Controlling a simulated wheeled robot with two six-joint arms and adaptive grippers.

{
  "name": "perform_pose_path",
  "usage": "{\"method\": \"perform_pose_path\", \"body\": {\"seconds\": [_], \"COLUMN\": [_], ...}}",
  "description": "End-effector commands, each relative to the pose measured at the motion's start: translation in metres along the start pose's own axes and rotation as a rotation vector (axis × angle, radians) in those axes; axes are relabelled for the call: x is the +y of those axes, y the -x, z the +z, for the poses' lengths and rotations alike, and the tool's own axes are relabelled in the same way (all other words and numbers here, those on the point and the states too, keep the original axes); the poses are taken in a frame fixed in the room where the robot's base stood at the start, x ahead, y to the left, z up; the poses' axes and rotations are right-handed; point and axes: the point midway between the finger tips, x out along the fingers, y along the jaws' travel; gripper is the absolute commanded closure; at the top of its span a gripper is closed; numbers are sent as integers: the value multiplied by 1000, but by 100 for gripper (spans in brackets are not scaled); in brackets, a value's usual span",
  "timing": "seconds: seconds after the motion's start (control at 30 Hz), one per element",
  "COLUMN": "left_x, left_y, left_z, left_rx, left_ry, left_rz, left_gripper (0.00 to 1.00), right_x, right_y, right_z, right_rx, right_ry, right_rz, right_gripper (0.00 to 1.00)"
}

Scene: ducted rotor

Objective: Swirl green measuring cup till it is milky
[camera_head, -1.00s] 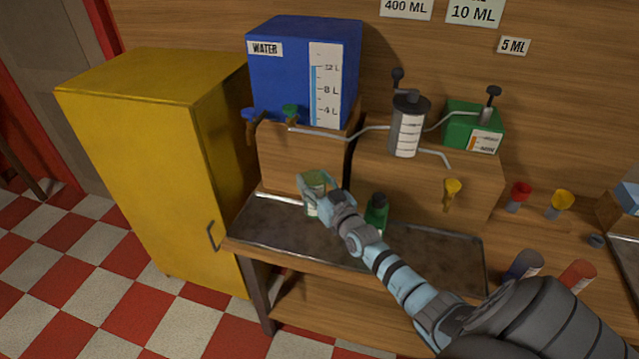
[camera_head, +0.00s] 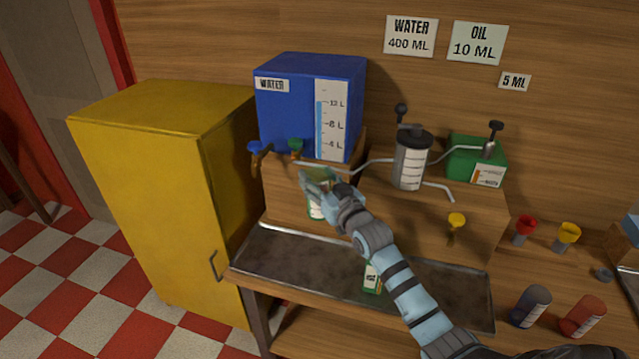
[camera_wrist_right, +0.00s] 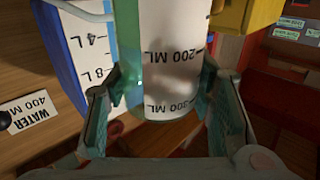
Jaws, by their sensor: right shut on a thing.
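The green measuring cup (camera_head: 316,207) is held upright or nearly so above the left part of the metal tray, in front of the wooden block under the water box. My right gripper (camera_head: 318,187) is shut on it; its fingers partly cover the cup. In the right wrist view, the cup (camera_wrist_right: 133,45) is between the two fingers (camera_wrist_right: 165,95), its white scale marked 200 ML and 300 ML facing the camera. Its wall looks translucent green; I cannot tell whether its contents are milky. My left gripper is out of view.
The metal tray (camera_head: 290,258) lies below. The blue water box (camera_head: 285,110) with its taps stands behind, the yellow cabinet (camera_head: 150,180) left. A small labelled bottle (camera_head: 371,278) is partly behind my forearm. A pump cylinder (camera_head: 411,160) and green oil box (camera_head: 470,152) stand right.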

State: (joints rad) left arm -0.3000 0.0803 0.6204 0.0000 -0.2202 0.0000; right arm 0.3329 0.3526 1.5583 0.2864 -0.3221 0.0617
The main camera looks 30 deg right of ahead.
Motion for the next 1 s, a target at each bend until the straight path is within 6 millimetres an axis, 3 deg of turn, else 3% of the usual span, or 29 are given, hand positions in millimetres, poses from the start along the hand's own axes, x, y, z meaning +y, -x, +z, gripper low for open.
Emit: {"method": "perform_pose_path", "body": {"seconds": [0.27, 0.33, 0.37, 0.4, 0.47, 0.5, 0.57, 0.6, 0.7, 0.73, 0.8, 0.83, 0.9, 0.93, 0.97, 1.0], "left_x": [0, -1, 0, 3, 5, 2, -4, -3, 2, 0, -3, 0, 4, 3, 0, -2], "left_y": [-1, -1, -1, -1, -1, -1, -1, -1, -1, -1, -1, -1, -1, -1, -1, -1], "left_z": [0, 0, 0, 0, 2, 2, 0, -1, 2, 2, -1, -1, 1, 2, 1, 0], "left_rx": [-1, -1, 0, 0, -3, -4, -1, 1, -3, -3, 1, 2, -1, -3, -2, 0], "left_ry": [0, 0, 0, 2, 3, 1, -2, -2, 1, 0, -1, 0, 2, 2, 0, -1], "left_rz": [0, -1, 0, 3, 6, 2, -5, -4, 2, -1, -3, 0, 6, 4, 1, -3], "left_gripper": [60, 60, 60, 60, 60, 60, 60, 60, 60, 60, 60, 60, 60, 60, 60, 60], "right_x": [0, -50, -65, -51, 2, -1, -57, -64, 7, -10, -65, -59, 2, 5, -20, -57], "right_y": [0, 1, 2, 1, 1, 0, 1, 1, 0, 0, 1, 1, 0, 0, 1, 1], "right_z": [0, 0, 0, 0, 0, 0, 0, 0, 0, 0, 0, 0, 0, 0, 0, -1], "right_rx": [2, 6, 5, 1, -2, 1, 6, 3, 0, 3, 5, 3, -1, 1, 5, 7], "right_ry": [0, -17, -13, 5, 18, 2, -18, -7, 10, -3, -14, -1, 17, 7, -9, -18], "right_rz": [0, -7, -5, 1, 8, 2, -7, -4, 6, -1, -6, -2, 8, 4, -4, -8], "right_gripper": [88, 88, 88, 88, 88, 88, 88, 88, 88, 88, 88, 88, 88, 88, 88, 88]}}
